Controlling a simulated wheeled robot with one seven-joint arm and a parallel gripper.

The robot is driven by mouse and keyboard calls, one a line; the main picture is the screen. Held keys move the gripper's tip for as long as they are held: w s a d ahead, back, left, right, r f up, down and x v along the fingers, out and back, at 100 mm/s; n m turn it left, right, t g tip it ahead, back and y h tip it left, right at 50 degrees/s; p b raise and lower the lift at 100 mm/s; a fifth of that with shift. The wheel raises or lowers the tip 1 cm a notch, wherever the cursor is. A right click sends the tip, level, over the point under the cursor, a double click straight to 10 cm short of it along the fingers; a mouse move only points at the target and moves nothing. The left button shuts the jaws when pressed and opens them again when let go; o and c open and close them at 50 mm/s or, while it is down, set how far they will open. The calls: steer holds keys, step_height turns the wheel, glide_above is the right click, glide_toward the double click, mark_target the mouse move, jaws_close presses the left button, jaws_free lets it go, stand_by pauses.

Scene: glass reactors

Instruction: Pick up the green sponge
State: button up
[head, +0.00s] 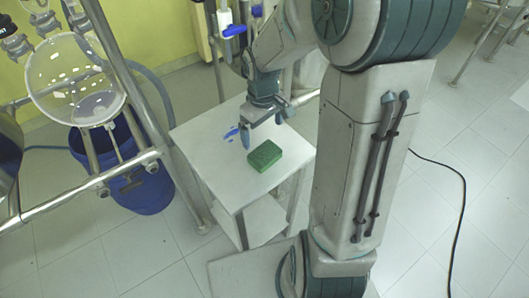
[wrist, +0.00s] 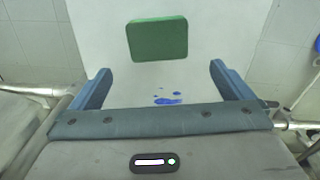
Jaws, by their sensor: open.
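The green sponge (head: 265,156) lies flat on the top of a small white table (head: 222,182) in the head view. In the wrist view the sponge (wrist: 158,39) shows beyond the fingertips, roughly midway between them. My gripper (head: 262,131) is open and empty, above the table and just behind the sponge in the head view. Its two fingers (wrist: 160,80) are wide apart in the wrist view. They do not touch the sponge.
Blue spots (head: 231,133) mark the tabletop beside my gripper. A metal frame (head: 133,100) with a round glass vessel (head: 72,80) and a blue bucket (head: 122,170) stand left of the table. A black cable (head: 460,215) lies on the tiled floor at right.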

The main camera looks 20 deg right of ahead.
glide_above(265, 153)
steer(key=f, duration=0.5)
steer(key=shift+w+a+f, duration=0.1)
steer(key=shift+w+a, duration=0.1)
steer(key=shift+a, duration=0.05)
steer(key=shift+s+d+f, duration=0.1)
steer(key=shift+f, duration=1.25)
steer(key=shift+s+d+f, duration=0.1)
steer(key=shift+f, duration=1.25)
steer(key=c, duration=0.8)
